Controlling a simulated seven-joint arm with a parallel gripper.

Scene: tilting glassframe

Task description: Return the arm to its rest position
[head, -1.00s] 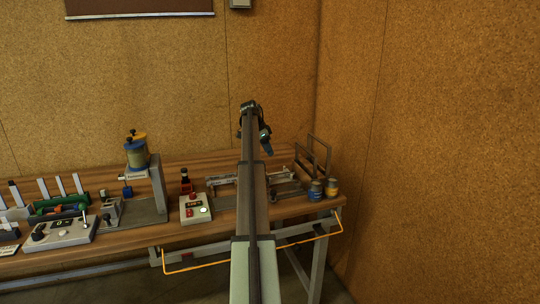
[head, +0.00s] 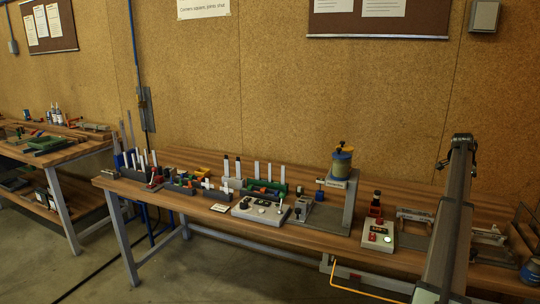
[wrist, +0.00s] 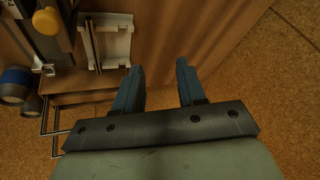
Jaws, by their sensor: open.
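My gripper (wrist: 158,78) shows in the wrist view with its two blue fingers apart and nothing between them. It hangs over the wooden bench top (wrist: 165,30), clear of the things on it. In the head view my arm reaches up the right side, over the right end of the bench (head: 262,160). The fingertips cannot be made out there.
A press with a yellow and blue cylinder (head: 342,165) stands left of my arm, with a button box (head: 379,235) between. Racks and blocks (head: 263,188) fill the bench's left part. A metal frame (wrist: 60,118) and jars (wrist: 15,85) lie left of my fingers.

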